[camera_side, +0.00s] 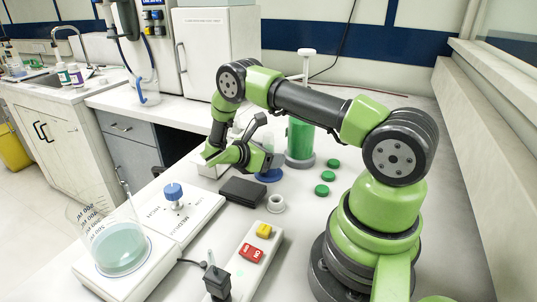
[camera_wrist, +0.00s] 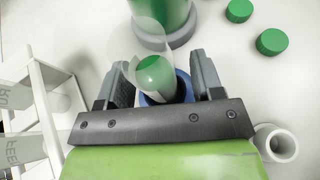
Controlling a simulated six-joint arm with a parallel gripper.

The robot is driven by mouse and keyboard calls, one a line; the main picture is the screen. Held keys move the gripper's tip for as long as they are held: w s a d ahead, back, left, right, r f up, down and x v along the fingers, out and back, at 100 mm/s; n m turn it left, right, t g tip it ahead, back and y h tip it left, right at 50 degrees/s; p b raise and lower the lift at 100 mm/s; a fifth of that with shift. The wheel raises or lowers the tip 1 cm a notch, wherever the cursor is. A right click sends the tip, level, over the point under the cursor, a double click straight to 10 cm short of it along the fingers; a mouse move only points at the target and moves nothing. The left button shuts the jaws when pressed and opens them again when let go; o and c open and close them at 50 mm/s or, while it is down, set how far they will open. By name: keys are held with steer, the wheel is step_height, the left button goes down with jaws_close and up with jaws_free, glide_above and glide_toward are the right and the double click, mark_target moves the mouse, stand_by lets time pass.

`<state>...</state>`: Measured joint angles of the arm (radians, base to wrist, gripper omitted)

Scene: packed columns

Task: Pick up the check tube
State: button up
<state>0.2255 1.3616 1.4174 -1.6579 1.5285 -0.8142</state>
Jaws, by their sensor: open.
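What looks like the check tube, a clear tube with green at its end (camera_wrist: 156,75), stands in a blue base between my jaws in the wrist view. My gripper (camera_wrist: 161,68) is open, with one jaw on each side of the tube; I cannot tell if either touches it. In the side view my gripper (camera_side: 264,143) is low over the bench, just above the blue base (camera_side: 269,176). The tube itself is mostly hidden there by the gripper.
A tall green column (camera_side: 300,138) on a grey foot stands close behind. A black box (camera_side: 243,191) sits in front. A white rack (camera_wrist: 50,100) is at left in the wrist view. A beaker (camera_side: 118,247) stands front left.

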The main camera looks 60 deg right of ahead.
steer(key=shift+c, duration=0.2)
steer(key=c, duration=1)
steer(key=shift+o, duration=0.2)
steer(key=shift+r, duration=0.15)
